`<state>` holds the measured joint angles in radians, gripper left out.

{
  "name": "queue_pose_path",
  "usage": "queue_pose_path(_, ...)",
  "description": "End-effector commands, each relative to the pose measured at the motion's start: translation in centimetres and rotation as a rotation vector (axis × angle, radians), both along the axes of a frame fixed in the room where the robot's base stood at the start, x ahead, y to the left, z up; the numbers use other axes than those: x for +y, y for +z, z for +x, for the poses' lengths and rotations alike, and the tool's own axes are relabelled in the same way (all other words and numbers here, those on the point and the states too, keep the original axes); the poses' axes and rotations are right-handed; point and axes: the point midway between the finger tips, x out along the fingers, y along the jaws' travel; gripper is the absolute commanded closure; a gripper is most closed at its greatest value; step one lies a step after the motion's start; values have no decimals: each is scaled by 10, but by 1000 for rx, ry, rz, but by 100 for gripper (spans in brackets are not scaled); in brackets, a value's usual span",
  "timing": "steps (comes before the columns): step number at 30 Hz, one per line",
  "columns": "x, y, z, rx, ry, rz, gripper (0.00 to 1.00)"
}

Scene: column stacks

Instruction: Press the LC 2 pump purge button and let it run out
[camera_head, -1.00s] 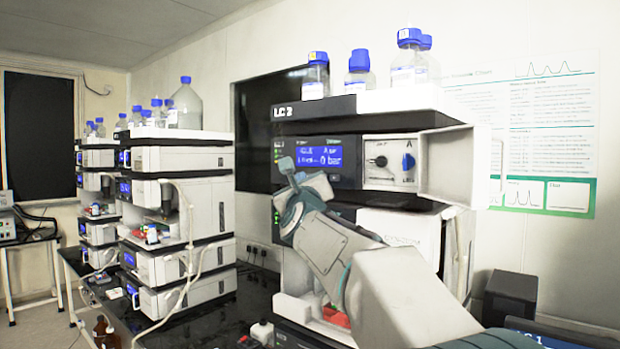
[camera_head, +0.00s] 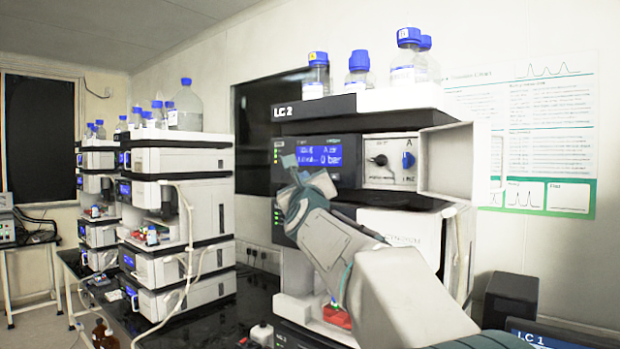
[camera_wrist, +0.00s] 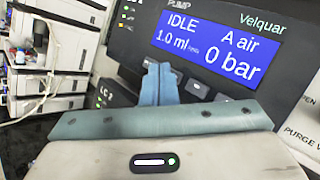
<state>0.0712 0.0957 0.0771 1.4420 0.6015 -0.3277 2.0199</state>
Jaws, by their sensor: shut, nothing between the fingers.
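The LC 2 stack (camera_head: 305,107) stands at the near right, its pump module carrying a lit blue screen (camera_head: 318,156). In the wrist view the pump screen (camera_wrist: 205,45) reads IDLE, A air, 1.0 ml/min and 0 bar. A dark button (camera_wrist: 198,89) sits below the screen, just right of my fingertips; its label is not readable. Another button beside it is partly seen. My gripper (camera_wrist: 158,72) is shut and empty, its blue fingertips in front of the panel's lower left. Contact with the panel cannot be told.
A valve panel with a black knob (camera_head: 378,160) and a blue knob (camera_head: 408,160) is right of the screen. Capped bottles (camera_head: 359,75) stand on top. An open door (camera_head: 455,160) juts out at right. Other stacks (camera_head: 180,215) stand at left, with loose tubing.

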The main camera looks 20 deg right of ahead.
Motion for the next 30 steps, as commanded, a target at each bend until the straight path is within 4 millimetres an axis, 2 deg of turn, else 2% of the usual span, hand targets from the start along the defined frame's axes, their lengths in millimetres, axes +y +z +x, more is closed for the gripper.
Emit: queue_pose_path(30,-5,0,3,0,0,0,100)
